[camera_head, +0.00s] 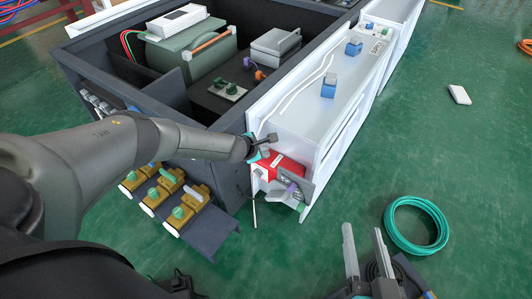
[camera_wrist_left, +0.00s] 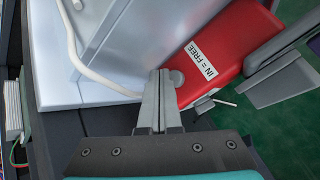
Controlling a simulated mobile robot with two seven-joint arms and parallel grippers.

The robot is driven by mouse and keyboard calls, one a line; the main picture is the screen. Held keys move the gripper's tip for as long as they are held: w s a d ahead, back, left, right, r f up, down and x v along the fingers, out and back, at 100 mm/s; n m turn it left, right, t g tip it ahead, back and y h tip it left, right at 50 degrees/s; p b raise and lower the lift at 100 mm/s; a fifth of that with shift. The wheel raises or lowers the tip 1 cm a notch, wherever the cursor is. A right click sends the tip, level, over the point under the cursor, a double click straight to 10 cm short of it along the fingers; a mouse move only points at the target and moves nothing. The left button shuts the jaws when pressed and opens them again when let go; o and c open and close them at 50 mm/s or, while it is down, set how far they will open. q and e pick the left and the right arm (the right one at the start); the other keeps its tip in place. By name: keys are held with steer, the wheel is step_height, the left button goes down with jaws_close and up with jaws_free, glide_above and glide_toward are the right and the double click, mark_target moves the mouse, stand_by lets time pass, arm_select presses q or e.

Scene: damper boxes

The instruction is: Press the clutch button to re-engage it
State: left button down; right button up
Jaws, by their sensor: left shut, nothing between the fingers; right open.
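The red actuator box (camera_head: 286,168) sits at the near end of the white duct, and it also fills the upper right of the left wrist view (camera_wrist_left: 225,50). Its label reads "IN = FREE". A round grey button (camera_wrist_left: 177,78) shows on the red face beside that label. My left gripper (camera_head: 271,138) is shut and empty at the box's upper left edge. In the left wrist view its fingertips (camera_wrist_left: 162,73) are right beside the button; I cannot tell whether they touch it. My right gripper (camera_head: 366,240) is open and empty, low over the green floor.
A grey bracket with a purple part (camera_head: 292,188) stands close to the red box. A pale cable (camera_wrist_left: 90,72) runs near the fingers. Several yellow valves (camera_head: 165,187) sit left. A green hose coil (camera_head: 444,233) lies on open floor at right.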

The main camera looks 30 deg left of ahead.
stand_by(0.4)
arm_select(q)
steer(key=shift+f, duration=0.45)
steer(key=shift+f+b, duration=0.3)
steer(key=shift+f, duration=0.1)
stand_by(0.5)
steer(key=shift+r, duration=0.1)
steer(key=shift+r+p, duration=0.75)
steer(key=shift+p, duration=0.25)
steer(key=shift+r, duration=0.1)
step_height(320, 180, up, 5)
steer(key=p, duration=0.5)
